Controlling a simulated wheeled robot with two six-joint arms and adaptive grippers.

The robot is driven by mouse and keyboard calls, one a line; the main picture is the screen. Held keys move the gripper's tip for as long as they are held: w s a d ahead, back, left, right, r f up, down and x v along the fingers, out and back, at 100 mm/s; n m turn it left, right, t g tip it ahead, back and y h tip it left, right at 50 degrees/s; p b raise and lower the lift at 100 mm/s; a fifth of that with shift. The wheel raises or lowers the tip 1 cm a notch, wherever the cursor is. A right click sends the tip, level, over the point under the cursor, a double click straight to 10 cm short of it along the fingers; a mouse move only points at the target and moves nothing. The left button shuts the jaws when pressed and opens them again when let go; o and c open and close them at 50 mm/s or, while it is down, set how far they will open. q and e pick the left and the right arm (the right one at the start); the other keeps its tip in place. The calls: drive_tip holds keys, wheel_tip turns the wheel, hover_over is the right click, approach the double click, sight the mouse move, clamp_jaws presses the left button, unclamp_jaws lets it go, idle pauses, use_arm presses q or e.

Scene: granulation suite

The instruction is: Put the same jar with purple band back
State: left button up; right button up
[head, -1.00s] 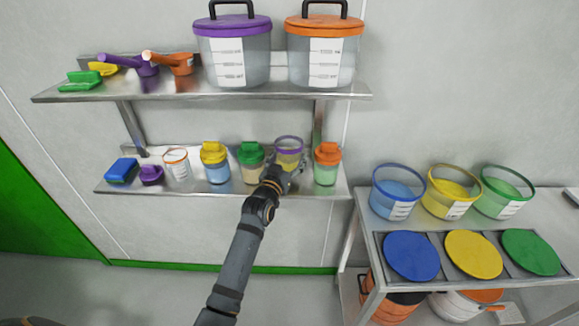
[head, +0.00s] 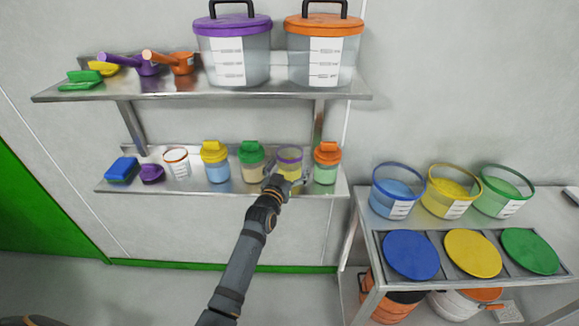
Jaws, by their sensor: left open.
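The jar with purple band (head: 289,158) stands upright on the lower wall shelf (head: 222,188), between the green-lidded jar (head: 251,160) and the orange-lidded jar (head: 327,162). It is open on top and holds something yellowish. My left gripper (head: 285,183) is open in front of the jar's lower part and hides some of it. I cannot tell whether the fingers still touch the jar. My right gripper is not in view.
The lower shelf also holds a blue sponge (head: 122,170), a purple lid (head: 152,173), a white cup (head: 177,163) and a yellow-lidded jar (head: 215,161). The upper shelf (head: 300,92) is above. A steel table (head: 362,222) with open tubs stands at right.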

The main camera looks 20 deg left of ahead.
use_arm(q)
drive_tip(key=shift+r, duration=0.25)
drive_tip(key=s+b, duration=0.1)
drive_tip(key=s, duration=1.1)
drive_tip(key=shift+a, duration=0.2)
drive_tip(key=shift+f, duration=0.2)
